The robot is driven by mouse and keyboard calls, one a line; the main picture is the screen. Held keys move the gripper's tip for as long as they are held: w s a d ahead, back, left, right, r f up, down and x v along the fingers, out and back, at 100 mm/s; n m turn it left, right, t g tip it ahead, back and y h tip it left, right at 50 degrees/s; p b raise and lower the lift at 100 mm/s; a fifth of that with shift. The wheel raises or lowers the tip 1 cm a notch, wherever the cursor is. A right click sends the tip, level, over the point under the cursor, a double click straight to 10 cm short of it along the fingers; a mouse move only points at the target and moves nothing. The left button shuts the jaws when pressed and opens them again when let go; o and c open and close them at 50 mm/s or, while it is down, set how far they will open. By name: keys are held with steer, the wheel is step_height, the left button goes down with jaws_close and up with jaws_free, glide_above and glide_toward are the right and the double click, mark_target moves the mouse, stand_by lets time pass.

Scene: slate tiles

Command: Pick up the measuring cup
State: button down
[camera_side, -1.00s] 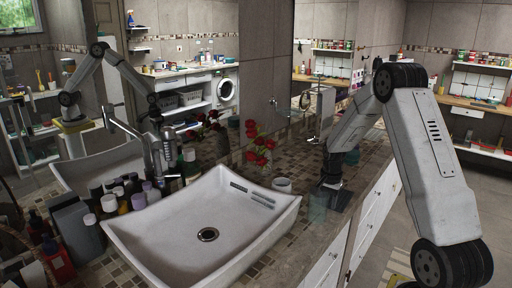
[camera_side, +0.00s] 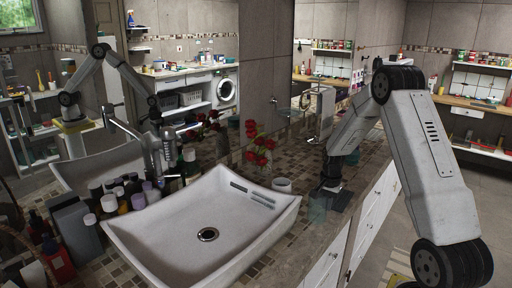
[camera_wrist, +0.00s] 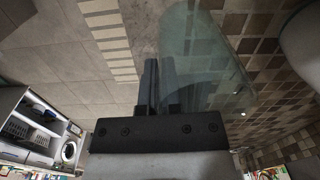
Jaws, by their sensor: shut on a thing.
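The measuring cup (camera_side: 318,210) is a clear, faintly green glass vessel on the tiled counter, close to its front edge, right of the sink. It also shows in the wrist view (camera_wrist: 205,50) as a see-through shape right of the fingers. My gripper (camera_side: 329,199) points down at the cup's right side and is shut on its wall. In the wrist view my gripper (camera_wrist: 158,75) has its dark fingers close together, one seen through the glass. The cup's contact with the counter is hard to make out.
A white sink (camera_side: 205,215) fills the counter to the left. Several bottles (camera_side: 110,205) crowd the far left.

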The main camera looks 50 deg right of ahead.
steer(key=shift+r, duration=0.1)
steer(key=shift+r, duration=0.8)
steer(key=s+a+r, duration=0.7)
steer(key=s+r, duration=0.4)
steer(key=shift+s+a, duration=0.3)
steer(key=shift+a, duration=0.1)
steer(key=shift+r, duration=0.1)
steer(key=shift+w, duration=0.1)
